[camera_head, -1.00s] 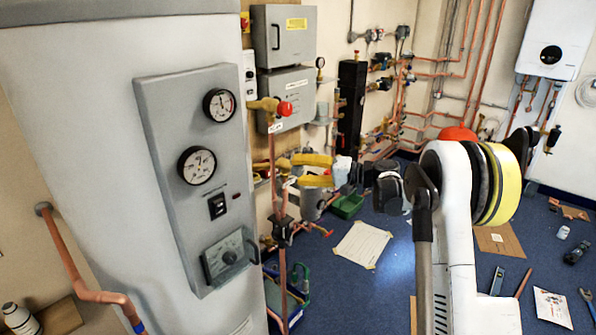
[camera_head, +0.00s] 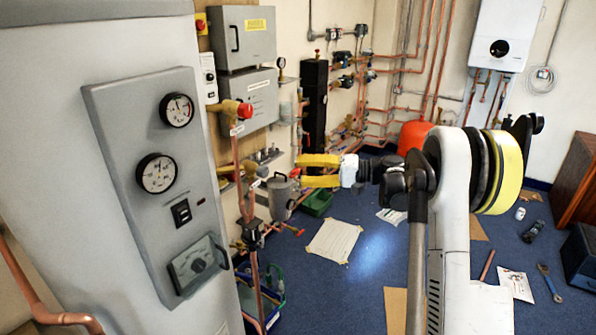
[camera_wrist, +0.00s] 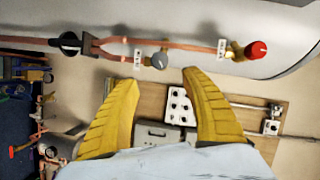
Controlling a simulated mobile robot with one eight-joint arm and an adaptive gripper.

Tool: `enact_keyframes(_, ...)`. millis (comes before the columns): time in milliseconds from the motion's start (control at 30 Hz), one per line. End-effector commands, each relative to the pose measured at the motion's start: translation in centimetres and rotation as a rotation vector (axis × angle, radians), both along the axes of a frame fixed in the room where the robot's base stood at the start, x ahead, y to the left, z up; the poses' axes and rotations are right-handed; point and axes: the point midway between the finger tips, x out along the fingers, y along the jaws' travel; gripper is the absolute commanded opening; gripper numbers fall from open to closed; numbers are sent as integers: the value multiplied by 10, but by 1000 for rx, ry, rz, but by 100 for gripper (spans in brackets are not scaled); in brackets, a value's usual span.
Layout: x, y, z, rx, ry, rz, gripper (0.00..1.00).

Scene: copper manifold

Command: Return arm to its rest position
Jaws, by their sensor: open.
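My gripper (camera_head: 318,171) has two yellow ribbed fingers. In the head view it points left at the end of my white arm, toward the copper pipework beside the grey cylinder. The fingers are apart, with nothing seen between them. In the wrist view my gripper (camera_wrist: 160,100) shows the same open fingers, with a wall-mounted board (camera_wrist: 245,122) and a grey box beyond them. A copper pipe with a red-handled valve (camera_wrist: 257,50) crosses the top of that view, clear of the fingertips.
The grey cylinder (camera_head: 60,120) with its gauge panel stands at the left. A red vessel (camera_head: 412,137) stands beyond my arm. Paper (camera_head: 334,240) and tools lie on the blue floor, with open floor between.

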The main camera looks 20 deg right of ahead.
Motion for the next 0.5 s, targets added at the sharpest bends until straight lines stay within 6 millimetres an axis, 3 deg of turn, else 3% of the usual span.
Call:
enact_keyframes(267, -3, 10, 5, -24, 19, -1, 55)
enact_keyframes(367, -15, 33, 13, -92, 64, -4, 55)
enact_keyframes(500, -51, 77, 24, -255, 150, -19, 55)
